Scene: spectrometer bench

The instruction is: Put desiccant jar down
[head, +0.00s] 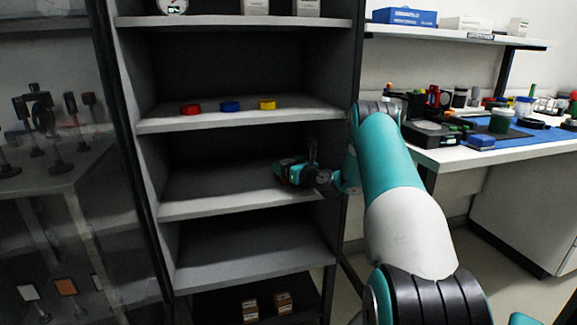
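My gripper (284,170) reaches into the dark shelf cabinet, over the bare shelf (205,205) below the one with the coloured discs. It is small and dark here, and I cannot see whether its fingers are apart or hold anything. I cannot make out a desiccant jar in or near it.
Red (190,109), blue (230,107) and yellow (267,104) discs lie on the shelf above. The cabinet's right side wall (348,70) is close to my arm. The lower shelf (250,262) is empty. Small boxes (283,302) stand at the bottom. A glass door (60,150) is at left.

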